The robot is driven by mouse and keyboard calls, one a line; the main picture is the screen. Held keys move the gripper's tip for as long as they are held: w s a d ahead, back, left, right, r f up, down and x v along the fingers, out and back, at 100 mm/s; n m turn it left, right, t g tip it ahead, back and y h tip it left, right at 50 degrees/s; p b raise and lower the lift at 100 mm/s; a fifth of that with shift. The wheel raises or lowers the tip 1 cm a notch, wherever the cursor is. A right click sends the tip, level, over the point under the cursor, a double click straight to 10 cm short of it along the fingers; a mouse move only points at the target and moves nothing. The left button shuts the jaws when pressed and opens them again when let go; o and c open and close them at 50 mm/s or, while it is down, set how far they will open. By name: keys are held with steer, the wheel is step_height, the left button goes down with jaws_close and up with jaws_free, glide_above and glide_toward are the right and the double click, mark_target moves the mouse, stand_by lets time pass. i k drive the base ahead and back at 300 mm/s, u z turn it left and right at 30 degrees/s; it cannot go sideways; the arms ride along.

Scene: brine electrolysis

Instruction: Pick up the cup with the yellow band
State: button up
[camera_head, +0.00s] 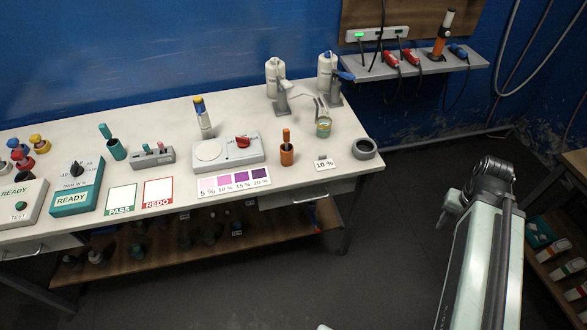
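A small cup with a yellow band (323,126) stands upright on the white table near its right end, just below the thin prongs of a grey stand. It looks greenish inside, but it is too small to make out more. My arm rises at the right of the view, over the floor and off the table. What seems to be the tip of my gripper (443,216) shows as a small grey part left of the arm, well to the right of and below the cup. The rest of the gripper is hidden behind my arm, and its fingers cannot be made out.
A wall shelf (420,65) with tools is at the back right. Floor is clear between table and arm.

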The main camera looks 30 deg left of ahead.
mark_target(324, 128)
steer(key=k, duration=0.85)
steer(key=u, duration=1.65)
steer(key=i, duration=1)
steer(key=z, duration=0.05)
